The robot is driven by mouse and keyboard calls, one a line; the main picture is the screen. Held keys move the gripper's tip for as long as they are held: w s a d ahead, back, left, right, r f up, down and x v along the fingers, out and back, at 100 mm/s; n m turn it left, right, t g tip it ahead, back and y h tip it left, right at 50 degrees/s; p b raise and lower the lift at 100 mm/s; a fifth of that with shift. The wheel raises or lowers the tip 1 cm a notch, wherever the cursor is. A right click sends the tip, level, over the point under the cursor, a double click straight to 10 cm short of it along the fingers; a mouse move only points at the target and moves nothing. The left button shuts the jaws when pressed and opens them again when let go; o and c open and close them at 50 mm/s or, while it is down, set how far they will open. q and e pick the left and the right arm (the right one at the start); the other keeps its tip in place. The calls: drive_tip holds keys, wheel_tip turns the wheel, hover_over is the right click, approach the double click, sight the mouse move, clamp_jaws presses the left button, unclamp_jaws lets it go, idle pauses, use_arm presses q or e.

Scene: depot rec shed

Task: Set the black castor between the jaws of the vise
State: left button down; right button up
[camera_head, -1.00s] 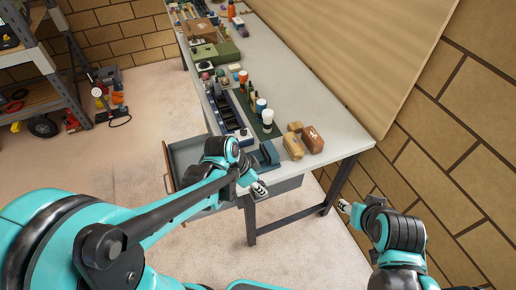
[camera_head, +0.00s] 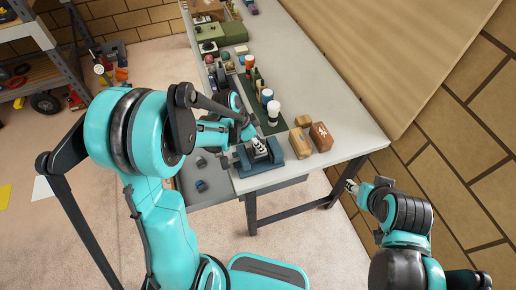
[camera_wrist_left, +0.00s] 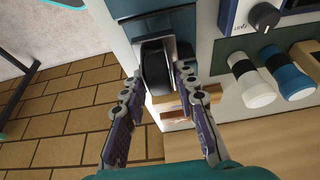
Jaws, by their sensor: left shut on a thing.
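The black castor (camera_wrist_left: 155,72) shows in the left wrist view as a black wheel with pale metal beside it. My left gripper (camera_wrist_left: 160,88) is shut on it, with a finger on each side. In the head view my left gripper (camera_head: 261,149) is at the blue-grey vise (camera_head: 243,164), at the bench's near end. The gripper covers part of the vise, and I cannot make out the castor there. I cannot tell whether the castor touches the jaws. My right gripper (camera_head: 350,186) is off the bench's near right corner, away from the vise; its opening is unclear.
Wooden blocks (camera_head: 320,137) stand right of the vise. White- and blue-topped bottles (camera_head: 273,112) stand behind it on a dark green mat. An open drawer (camera_head: 214,189) with small dark items is below left. The bench (camera_head: 345,125) is clear along its right side.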

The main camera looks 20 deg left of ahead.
use_arm(q)
drive_tip(key=shift+w+a+f, duration=0.3)
drive_tip(key=shift+w+f, duration=0.05)
drive_tip(key=shift+w, duration=0.05)
wheel_tip(320, 180, down, 3)
drive_tip(key=shift+f+b, duration=0.15)
drive_tip(key=shift+b, duration=0.3)
drive_tip(key=shift+f, duration=0.3)
drive_tip(key=shift+f, duration=0.15)
drive_tip(key=c, duration=1.2)
unclamp_jaws()
